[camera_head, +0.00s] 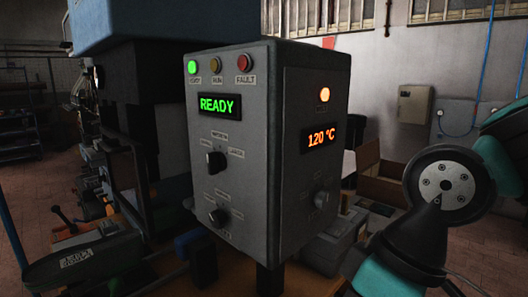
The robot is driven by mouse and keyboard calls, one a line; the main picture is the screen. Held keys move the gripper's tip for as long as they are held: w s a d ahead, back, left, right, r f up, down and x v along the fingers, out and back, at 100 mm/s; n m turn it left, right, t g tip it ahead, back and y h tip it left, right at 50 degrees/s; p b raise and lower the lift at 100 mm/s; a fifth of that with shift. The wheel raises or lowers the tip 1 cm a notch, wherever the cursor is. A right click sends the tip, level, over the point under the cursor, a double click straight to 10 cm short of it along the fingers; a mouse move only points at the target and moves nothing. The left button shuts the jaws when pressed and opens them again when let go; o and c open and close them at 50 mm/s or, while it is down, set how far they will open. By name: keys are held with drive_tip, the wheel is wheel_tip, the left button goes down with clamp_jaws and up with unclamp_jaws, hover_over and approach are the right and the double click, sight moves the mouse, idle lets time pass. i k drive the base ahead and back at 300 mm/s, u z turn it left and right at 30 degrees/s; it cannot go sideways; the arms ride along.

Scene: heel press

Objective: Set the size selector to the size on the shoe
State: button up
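A grey control box (245,110) stands in the middle of the head view. Its left face has an upper black knob (216,160) with small labels to its left, above and to its right. A lower black knob (217,217) also has small labels around it. The lettering is too small to read surely, so I cannot tell for certain which knob is the size selector. A third knob (321,199) sits on the box's right face. No shoe can be made out. My gripper is out of view; only part of my arm shows at the right.
A green READY display (219,104) and a lit green lamp (193,67) are on the left face. An orange display (320,138) reads 120 °C. A blue and black machine (150,25) stands behind the box at left. An open cardboard box (378,190) is at right.

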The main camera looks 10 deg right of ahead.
sight(217, 162)
drive_tip(key=z, duration=2.35)
drive_tip(key=k, duration=1.6)
drive_tip(key=u, duration=2.6)
drive_tip(key=i, duration=0.5)
drive_tip(key=z, duration=0.05)
